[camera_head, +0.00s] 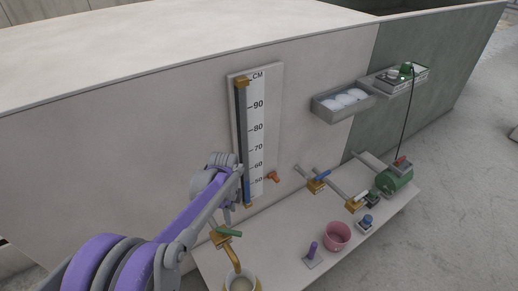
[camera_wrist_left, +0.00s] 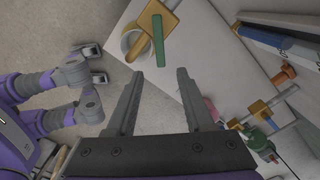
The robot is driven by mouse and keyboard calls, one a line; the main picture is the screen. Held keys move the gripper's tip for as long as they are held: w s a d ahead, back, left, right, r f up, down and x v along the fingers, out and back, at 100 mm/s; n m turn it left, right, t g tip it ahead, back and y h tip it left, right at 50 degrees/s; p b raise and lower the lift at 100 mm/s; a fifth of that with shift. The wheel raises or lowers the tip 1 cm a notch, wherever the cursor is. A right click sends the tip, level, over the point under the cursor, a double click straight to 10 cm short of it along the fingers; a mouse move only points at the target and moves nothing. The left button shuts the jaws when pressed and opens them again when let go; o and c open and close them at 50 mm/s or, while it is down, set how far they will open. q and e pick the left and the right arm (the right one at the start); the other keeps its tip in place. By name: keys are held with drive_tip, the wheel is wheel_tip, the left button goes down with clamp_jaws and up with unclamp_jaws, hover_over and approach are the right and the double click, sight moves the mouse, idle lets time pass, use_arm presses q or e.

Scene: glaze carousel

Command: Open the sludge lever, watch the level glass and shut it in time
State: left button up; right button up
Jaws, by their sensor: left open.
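The tall level glass (camera_head: 240,125) is upright on the wall beside a white centimetre scale. Blue shows in its lower part; my left arm crosses near there, so I cannot read the exact level. A green lever (camera_head: 230,232) sits on a brass tap (camera_head: 221,240) at the bench's front left. No label shows whether this is the sludge lever. In the left wrist view, my left gripper (camera_wrist_left: 158,74) is open and empty. The green lever (camera_wrist_left: 158,40) appears just beyond its fingertips, apart from them. My right gripper is not in view.
A pale round vessel (camera_head: 242,284) stands below the brass tap. A purple-handled item (camera_head: 313,252), a pink bucket (camera_head: 337,236), a blue-handled valve (camera_head: 319,179) and a green motor (camera_head: 396,180) are further right. A grey tray (camera_head: 343,115) hangs on the wall.

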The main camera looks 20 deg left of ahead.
use_arm(q)
drive_tip(key=c, duration=0.6)
drive_tip(key=s+f, duration=0.1)
drive_tip(key=s+a+f+t+h, duration=0.1)
drive_tip(key=s, duration=0.1)
drive_tip(key=s+a+f+h, duration=0.1)
drive_tip(key=s, duration=0.1)
drive_tip(key=shift+a+f+n+t, duration=0.1)
drive_tip(key=shift+a+n+t, duration=0.1)
drive_tip(key=shift+n+t, duration=0.15)
clamp_jaws()
drive_tip(key=s+a+t+h, duration=0.2)
drive_tip(key=s+t, duration=0.2)
drive_tip(key=s, duration=0.3)
drive_tip(key=shift+n, duration=0.35)
drive_tip(key=b+x, duration=0.1)
drive_tip(key=x, duration=0.2)
drive_tip(key=w+b+x, duration=0.1)
drive_tip(key=b+x, duration=0.1)
drive_tip(key=x, duration=0.2)
drive_tip(key=w+r+b+x, duration=0.1)
drive_tip(key=x, duration=0.3)
drive_tip(key=shift+w+d+f, duration=0.1)
drive_tip(key=shift+w, duration=0.6)
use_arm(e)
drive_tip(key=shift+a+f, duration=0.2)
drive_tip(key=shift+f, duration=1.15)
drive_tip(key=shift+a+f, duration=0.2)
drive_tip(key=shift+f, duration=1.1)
